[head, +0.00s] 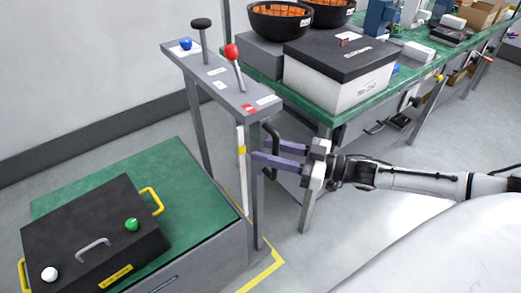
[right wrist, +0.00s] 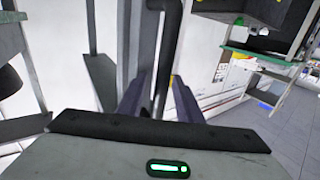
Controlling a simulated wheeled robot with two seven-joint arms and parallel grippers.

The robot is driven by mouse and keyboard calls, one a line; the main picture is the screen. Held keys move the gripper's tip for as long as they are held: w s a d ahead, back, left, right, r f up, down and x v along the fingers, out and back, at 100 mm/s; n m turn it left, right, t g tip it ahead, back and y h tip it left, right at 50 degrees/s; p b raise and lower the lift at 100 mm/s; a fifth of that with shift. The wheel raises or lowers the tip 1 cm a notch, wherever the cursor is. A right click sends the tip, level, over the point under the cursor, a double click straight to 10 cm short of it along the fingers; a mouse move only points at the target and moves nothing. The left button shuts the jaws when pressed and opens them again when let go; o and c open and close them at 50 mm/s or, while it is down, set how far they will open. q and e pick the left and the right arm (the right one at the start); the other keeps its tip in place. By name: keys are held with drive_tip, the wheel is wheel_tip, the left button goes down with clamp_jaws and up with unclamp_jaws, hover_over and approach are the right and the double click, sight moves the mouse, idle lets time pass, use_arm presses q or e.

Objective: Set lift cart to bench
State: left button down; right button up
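The lift cart (head: 205,221) stands at lower left with a green top, level well below the bench (head: 345,112). A grey control stand (head: 222,88) rises between them, with a red-ball lever (head: 232,53) and a black-knobbed lever (head: 201,24). A white vertical strip with a yellow mark (head: 241,150) runs down beside its leg. A black bent handle (head: 272,136) is on the stand's right side. My right gripper (head: 252,149) is open, its purple fingers around this handle; in the right wrist view the handle (right wrist: 170,50) passes between the fingers with a gap visible. My left gripper is out of view.
A black case (head: 95,235) with yellow handles lies on the cart. A blue knob (head: 186,43) is on the stand. A white box with a black lid (head: 338,75) and black bowls (head: 280,20) stand on the bench. Yellow tape (head: 268,268) marks the floor.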

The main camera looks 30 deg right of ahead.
drive_tip(key=shift+x, duration=1)
clamp_jaws()
